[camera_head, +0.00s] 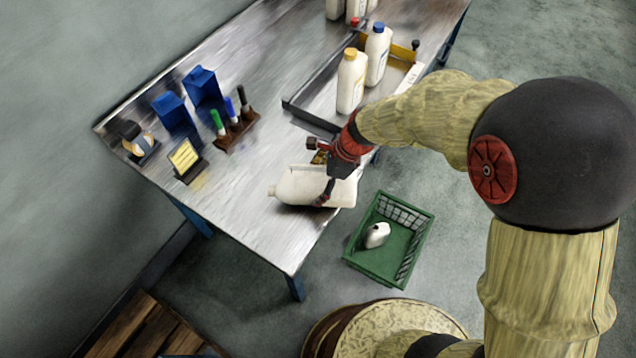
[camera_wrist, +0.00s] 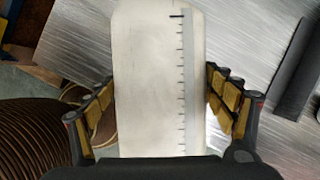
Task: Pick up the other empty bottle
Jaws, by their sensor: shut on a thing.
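A white bottle (camera_head: 298,186) lies on its side on the metal table (camera_head: 248,222), near its front edge, with its neck toward the left. My gripper (camera_head: 320,180) is at the bottle's wide end, with its fingers on either side of the body. The wrist view shows the bottle (camera_wrist: 158,60) between the two padded fingers, with dark scale marks along a strip on its side. The gripper is shut on this bottle. The bottle appears to rest on the table, and its far end is cut off in the wrist view.
A green crate (camera_head: 362,270) on the floor holds a small white bottle (camera_head: 377,235). A tray (camera_head: 313,118) holds a yellow-capped bottle (camera_head: 350,88) and a blue-capped bottle (camera_head: 376,60). Blue boxes (camera_head: 203,86) and a marker stand (camera_head: 238,134) are at the left.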

